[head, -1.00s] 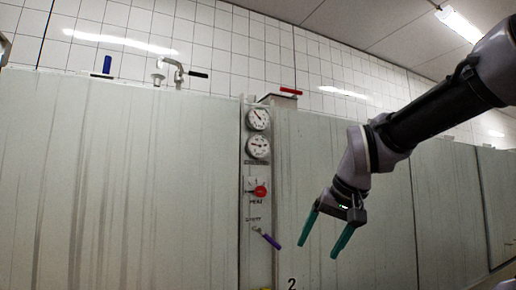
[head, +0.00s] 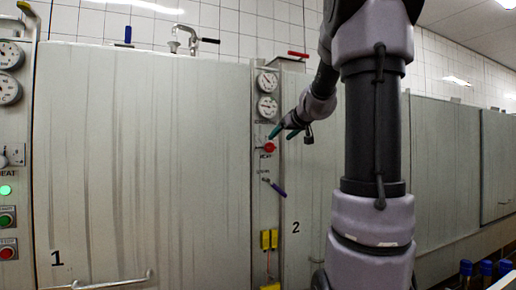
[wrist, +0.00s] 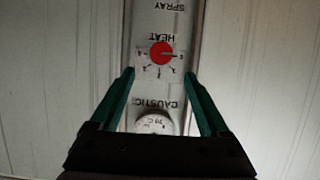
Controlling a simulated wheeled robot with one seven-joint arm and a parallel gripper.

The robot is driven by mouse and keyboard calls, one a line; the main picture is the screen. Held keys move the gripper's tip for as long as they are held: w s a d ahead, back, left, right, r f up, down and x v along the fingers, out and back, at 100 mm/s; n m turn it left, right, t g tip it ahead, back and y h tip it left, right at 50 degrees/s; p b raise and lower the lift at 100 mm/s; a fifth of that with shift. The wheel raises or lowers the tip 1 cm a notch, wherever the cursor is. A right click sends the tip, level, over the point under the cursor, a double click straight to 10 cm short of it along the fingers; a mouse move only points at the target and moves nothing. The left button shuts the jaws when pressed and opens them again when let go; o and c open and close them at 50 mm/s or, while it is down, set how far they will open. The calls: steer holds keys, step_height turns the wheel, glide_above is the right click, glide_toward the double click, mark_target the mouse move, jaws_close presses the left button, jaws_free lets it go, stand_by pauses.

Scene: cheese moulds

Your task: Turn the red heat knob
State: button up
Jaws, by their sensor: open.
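The red heat knob (head: 270,148) sits on the narrow vertical control panel between the two large grey doors, below two round gauges. In the wrist view the red knob (wrist: 161,52) shows upside down on a white dial plate marked HEAT. My gripper (head: 282,132) is at the panel, just above and beside the knob in the head view. In the wrist view its two green fingers (wrist: 159,74) are open and empty, one to each side of the dial plate. The knob lies just beyond the fingertips, between their lines; I cannot tell the remaining distance.
Two gauges (head: 267,94) sit above the knob, and a purple-handled lever (head: 278,189) sticks out below it. Yellow fittings (head: 269,239) are lower on the panel. Another panel with gauges and a green light (head: 5,190) stands at far left. Blue-capped items (head: 485,268) are at lower right.

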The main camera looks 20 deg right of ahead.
mark_target(271, 146)
steer(key=x, duration=1)
steer(key=shift+w+f, duration=0.2)
jaws_close()
